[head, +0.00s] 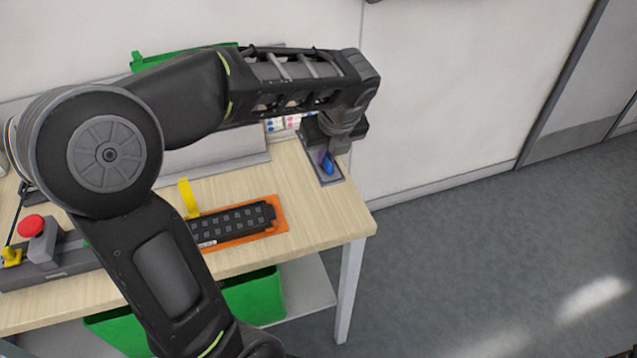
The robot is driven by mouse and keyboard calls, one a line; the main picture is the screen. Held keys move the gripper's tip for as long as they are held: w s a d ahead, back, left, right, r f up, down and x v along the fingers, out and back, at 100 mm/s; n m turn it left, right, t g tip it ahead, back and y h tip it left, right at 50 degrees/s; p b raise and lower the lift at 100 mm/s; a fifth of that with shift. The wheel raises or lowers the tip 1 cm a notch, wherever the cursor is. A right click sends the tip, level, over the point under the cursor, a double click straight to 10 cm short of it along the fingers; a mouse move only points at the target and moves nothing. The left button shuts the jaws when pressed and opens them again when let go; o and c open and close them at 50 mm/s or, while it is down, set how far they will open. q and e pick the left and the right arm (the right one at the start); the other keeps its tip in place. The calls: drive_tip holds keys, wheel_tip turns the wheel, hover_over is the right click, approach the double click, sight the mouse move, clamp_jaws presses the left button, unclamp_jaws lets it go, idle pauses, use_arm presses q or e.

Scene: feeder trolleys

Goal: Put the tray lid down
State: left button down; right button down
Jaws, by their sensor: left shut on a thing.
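My left gripper (326,148) points down over the back right corner of the table, beyond the black feeder. It is shut on the tray lid, which is mostly hidden by the gripper and wrist. A small dark grey tray (333,181) with a blue part (328,165) shows directly below the fingers. I cannot tell whether the lid touches the tray or where its edges lie. My right gripper is not in view.
A black feeder (235,221) lies on an orange mat (281,226), with a yellow strip (188,197) beside it. A red button (32,225) stands at the left. A green crate (257,298) is under the wooden table (335,225). Floor at right is clear.

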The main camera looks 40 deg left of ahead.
use_arm(q)
drive_tip(key=shift+f, duration=3.1)
drive_tip(key=shift+f, duration=1.95)
drive_tip(key=c, duration=1.4)
unclamp_jaws()
drive_tip(key=shift+b, duration=0.3)
